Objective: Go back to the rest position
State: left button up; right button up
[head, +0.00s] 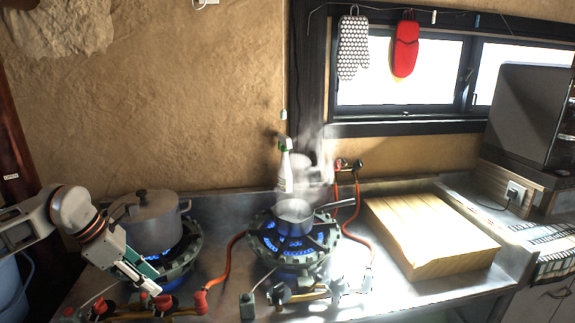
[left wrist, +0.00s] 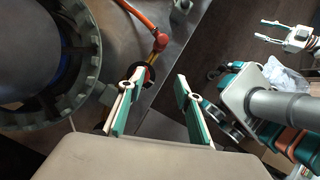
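My left gripper (head: 153,281) hangs in front of the left gas burner, near the front edge of the steel counter. In the left wrist view its two green-and-white fingers (left wrist: 160,76) are spread apart with nothing held between them. Below them I see the counter edge, with a red-capped gas valve close to the fingertips. My right gripper (left wrist: 262,30) shows small at the upper right of the left wrist view, away from the counter. Its prongs look apart and empty. It is not in the head view.
A lidded pot (head: 150,222) stands on the lit left burner (head: 180,262), close to my left arm. A steaming saucepan (head: 294,213) sits on the lit middle burner (head: 262,243). Orange hoses (head: 228,268) cross the counter. A wooden board (head: 430,235) lies at right.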

pick_arm(q)
jog(key=s+d+f+n+t+h, duration=0.15)
jog(key=d+n+h, duration=0.25)
jog(key=d, duration=0.6)
jog(key=s+d+r+n+t+h, duration=0.1)
jog(key=s+d+n+t+h, duration=0.2)
jog(key=d, duration=0.7)
jog(key=s+d+f+n+h, duration=0.15)
jog(key=d+n+h, duration=0.35)
jog(key=d, duration=0.5)
jog(key=s+a+f+n+t+y, duration=0.1)
jog(key=a+f+n+t+y, duration=0.4)
jog(key=n, duration=0.6)
jog(key=s+a+f+n+t+y, duration=0.15)
jog(key=f+n+t+y, duration=0.25)
jog(key=f+n, duration=0.45)
jog(key=s+a+f+n+g+y, duration=0.2)
jog(key=s+a+f+n, duration=0.1)
jog(key=s+f+n, duration=0.2)
jog(key=s+a+f+n+g+y, duration=0.3)
jog(key=s+f+n, duration=0.3)
jog(key=s+f, duration=0.2)
jog(key=shift+s+a+f, duration=0.2)
jog(key=shift+a+f, duration=0.15)
jog(key=shift+f, duration=0.05)
